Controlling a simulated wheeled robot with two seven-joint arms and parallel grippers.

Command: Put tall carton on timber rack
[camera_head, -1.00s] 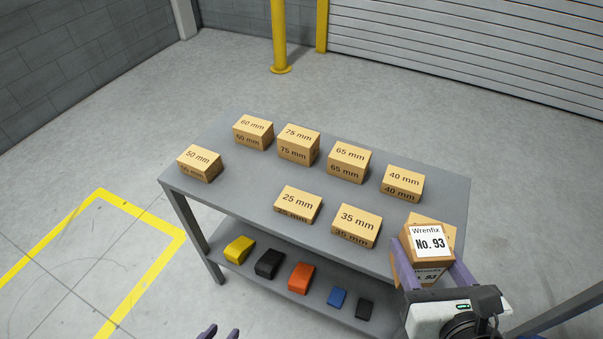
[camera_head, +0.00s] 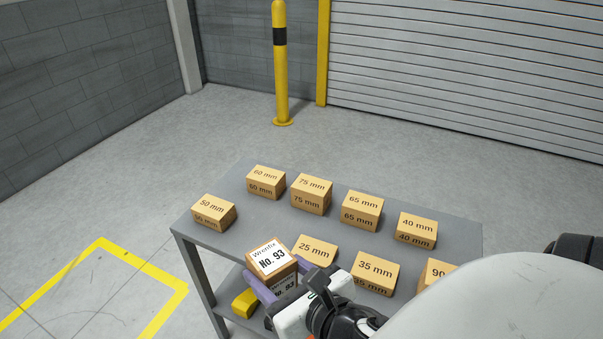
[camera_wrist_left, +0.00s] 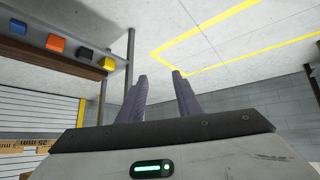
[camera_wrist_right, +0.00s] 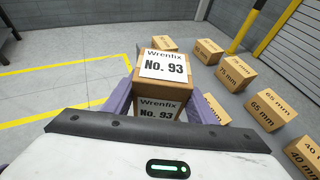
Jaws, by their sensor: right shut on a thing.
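The carton (camera_head: 272,258), brown with a white "Wrenfix No. 93" label, is held by my right gripper (camera_head: 284,276). In the right wrist view the carton (camera_wrist_right: 163,88) sits upright between the two purple fingers, shut on its sides. In the head view it appears at the table's front edge, left of the 25 mm block; its height above the top is unclear. My left gripper (camera_wrist_left: 163,78) shows in the left wrist view, fingers apart and empty; it is outside the head view. I cannot identify a timber rack for certain.
A grey table (camera_head: 262,216) carries several labelled blocks, such as the 25 mm block (camera_head: 315,250) and the 50 mm block (camera_head: 213,211). Coloured blocks lie on its lower shelf, including a yellow one (camera_head: 245,303). A yellow bollard (camera_head: 281,75) stands behind.

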